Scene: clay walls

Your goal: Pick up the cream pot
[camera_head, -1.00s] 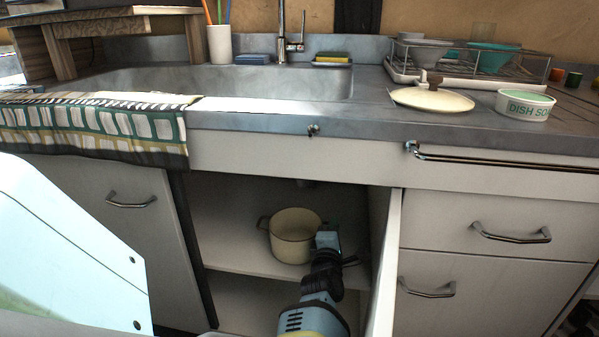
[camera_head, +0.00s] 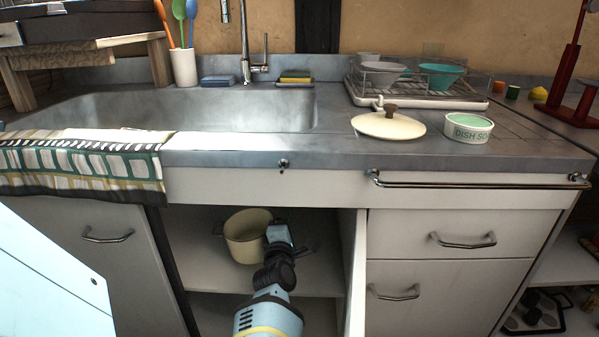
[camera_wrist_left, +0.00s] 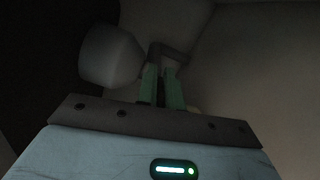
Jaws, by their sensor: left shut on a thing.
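The cream pot (camera_head: 245,238) is inside the open cabinet under the sink, over the shelf. It looks tilted slightly. I cannot tell whether its base touches the shelf. My left gripper (camera_head: 276,236) reaches in from the front and is shut on the handle at the pot's right side. In the left wrist view, the fingers (camera_wrist_left: 161,88) meet a dark curved handle (camera_wrist_left: 170,54), and a pale rounded shape lies to the left, too dim to name surely. My right gripper is not in view.
The cabinet shelf (camera_head: 205,279) has bare room around the pot. An open white door (camera_head: 355,275) stands close to the right of my arm. The counter's front edge (camera_head: 235,188) is above. A cream lid (camera_head: 388,126), a dish soap tub (camera_head: 469,128) and a dish rack (camera_head: 420,101) stand on the counter.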

